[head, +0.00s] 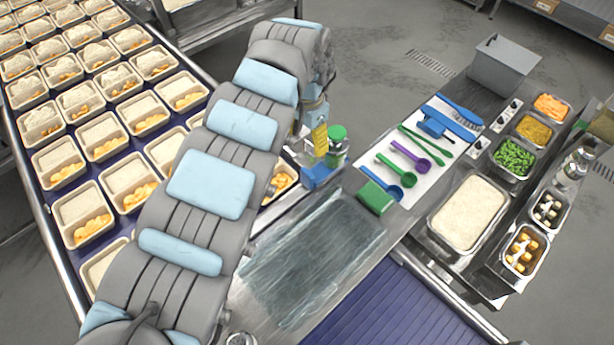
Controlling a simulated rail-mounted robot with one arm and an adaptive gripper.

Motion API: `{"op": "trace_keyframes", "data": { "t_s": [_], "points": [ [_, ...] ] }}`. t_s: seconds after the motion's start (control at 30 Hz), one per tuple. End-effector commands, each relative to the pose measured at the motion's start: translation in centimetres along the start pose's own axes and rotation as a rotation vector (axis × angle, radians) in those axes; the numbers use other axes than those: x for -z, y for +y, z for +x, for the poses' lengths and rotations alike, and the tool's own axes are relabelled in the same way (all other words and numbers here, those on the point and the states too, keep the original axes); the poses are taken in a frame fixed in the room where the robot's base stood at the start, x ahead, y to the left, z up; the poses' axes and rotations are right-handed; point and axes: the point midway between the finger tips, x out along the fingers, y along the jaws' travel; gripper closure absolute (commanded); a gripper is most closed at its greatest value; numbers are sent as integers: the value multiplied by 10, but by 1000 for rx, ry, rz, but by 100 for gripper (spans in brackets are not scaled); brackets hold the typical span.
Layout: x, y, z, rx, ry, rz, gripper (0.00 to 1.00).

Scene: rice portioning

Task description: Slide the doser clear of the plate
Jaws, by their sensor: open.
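My arm runs up the middle of the head view and bends down at its far end. My gripper (308,143) is largely behind the arm, near the far end of the steel counter; its jaws are open and its fingertips are not clear. Close to it are a yellow piece (320,138), a green-capped container (337,134) and a blue block (321,175). I cannot tell which of these, if any, is the doser. Contact between gripper and doser is hidden.
A conveyor (50,245) with many filled trays runs along the left. A white mat (405,208) holds scoops and brushes, with a green block (377,198) at its near edge. A rice pan (470,213) and several food pans stand right. A blue belt (390,310) is clear in front.

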Motion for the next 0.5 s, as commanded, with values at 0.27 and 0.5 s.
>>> {"op": "trace_keyframes", "data": {
  "t_s": [0.27, 0.5],
  "points": [
    [-1, 1, 25, -3, -3, -1, 26],
    [1, 1, 63, -3, 0, 0, 26]
  ]
}}
